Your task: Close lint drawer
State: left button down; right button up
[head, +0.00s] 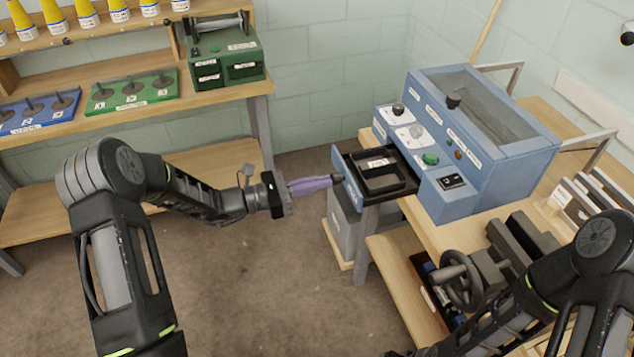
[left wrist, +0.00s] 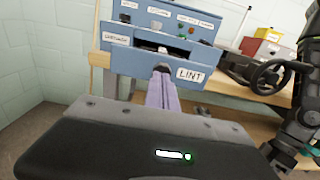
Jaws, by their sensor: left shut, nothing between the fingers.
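The lint drawer stands pulled out of the left side of the blue machine (head: 490,140). Its black tray (head: 403,187) shows from above, and its blue front (head: 347,190) faces my left arm. In the left wrist view the drawer front (left wrist: 150,68) bears a white LINT label. My left gripper (head: 335,179) is shut and empty, its purple fingers pointing at the drawer front. In the left wrist view its fingertips (left wrist: 162,69) overlap the front's upper edge; I cannot tell whether they touch it. My right arm comes in at lower right, its gripper out of view.
The machine stands on a wooden bench (head: 440,232) with a handwheel (head: 461,285) nearer me. A grey bin (head: 343,237) stands below the drawer. A shelf with a green box (head: 225,60) is at the upper left. The floor between is clear.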

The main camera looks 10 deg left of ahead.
aim_at(357, 174)
pick_arm(q)
jog(key=shift+d, duration=0.1)
